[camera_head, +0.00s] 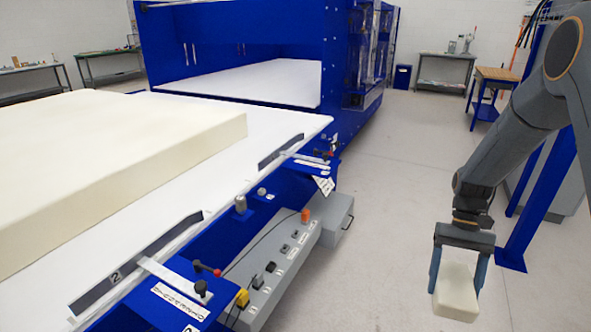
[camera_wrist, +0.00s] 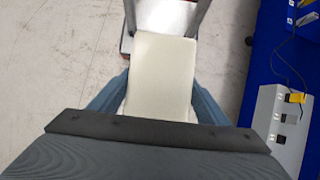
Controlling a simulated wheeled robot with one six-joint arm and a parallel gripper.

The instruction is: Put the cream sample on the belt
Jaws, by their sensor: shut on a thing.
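The cream sample (camera_head: 457,293) is a small pale block held between the fingers of my gripper (camera_head: 459,270) at the lower right of the head view. In the wrist view the cream sample (camera_wrist: 160,75) fills the middle, with the blue-grey fingers of my gripper (camera_wrist: 160,98) on both sides of it. My gripper is shut on it, pointing down over open floor, to the right of the machine. The white belt (camera_head: 262,125) runs across the left of the head view into the blue machine, apart from my gripper.
A large cream foam slab (camera_head: 110,140) covers much of the belt's near left part. A grey control box (camera_head: 285,262) and blue brackets (camera_head: 180,296) with levers stick out from the belt's edge. A blue post (camera_head: 540,200) stands behind my arm. Floor (camera_head: 385,190) lies clear between.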

